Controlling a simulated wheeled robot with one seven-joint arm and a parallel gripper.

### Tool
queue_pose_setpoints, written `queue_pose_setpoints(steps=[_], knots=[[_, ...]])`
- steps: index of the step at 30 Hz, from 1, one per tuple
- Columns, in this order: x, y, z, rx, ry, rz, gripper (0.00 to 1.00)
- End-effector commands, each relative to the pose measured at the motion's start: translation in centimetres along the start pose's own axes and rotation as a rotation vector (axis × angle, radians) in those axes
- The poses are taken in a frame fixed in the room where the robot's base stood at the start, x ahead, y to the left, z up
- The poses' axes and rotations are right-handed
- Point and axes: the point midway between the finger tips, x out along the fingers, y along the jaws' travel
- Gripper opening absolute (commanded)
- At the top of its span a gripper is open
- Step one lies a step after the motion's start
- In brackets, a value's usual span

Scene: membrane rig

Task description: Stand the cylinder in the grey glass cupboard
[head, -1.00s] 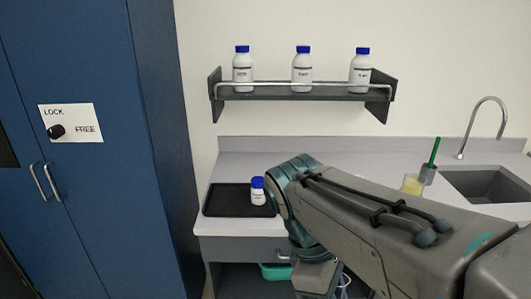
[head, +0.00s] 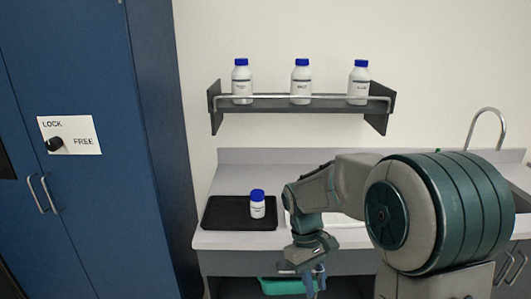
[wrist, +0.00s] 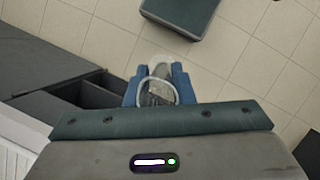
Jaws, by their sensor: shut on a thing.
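My gripper (wrist: 157,98) is shut on a clear cylinder (wrist: 158,72) in the wrist view. Its round rim faces the camera, between the blue fingers, above the tiled floor. In the head view my gripper (head: 309,278) hangs low in front of the counter; the cylinder cannot be made out clearly there. No grey glass cupboard can be recognised in either view.
A blue cabinet (head: 80,150) with a LOCK/FREE knob stands left. A black tray (head: 215,214) with a blue-capped bottle (head: 257,205) is on the counter. Several similar bottles stand on the wall shelf (head: 270,103). A grey open compartment (wrist: 85,95) is left in the wrist view.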

Motion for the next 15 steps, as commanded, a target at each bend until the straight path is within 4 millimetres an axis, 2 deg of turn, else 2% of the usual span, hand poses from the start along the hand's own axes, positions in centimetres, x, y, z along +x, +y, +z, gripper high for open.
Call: queue_pose_setpoints(steps=[3, 9, 15], knots=[[2.6, 1.7, -2.6, 0.094, -0.006, -0.042, 0.0], [7.2, 4.2, -6.3, 0.256, -0.013, -0.105, 0.0], [11.6, 6.1, -9.0, 0.396, -0.022, -0.158, 0.0]])
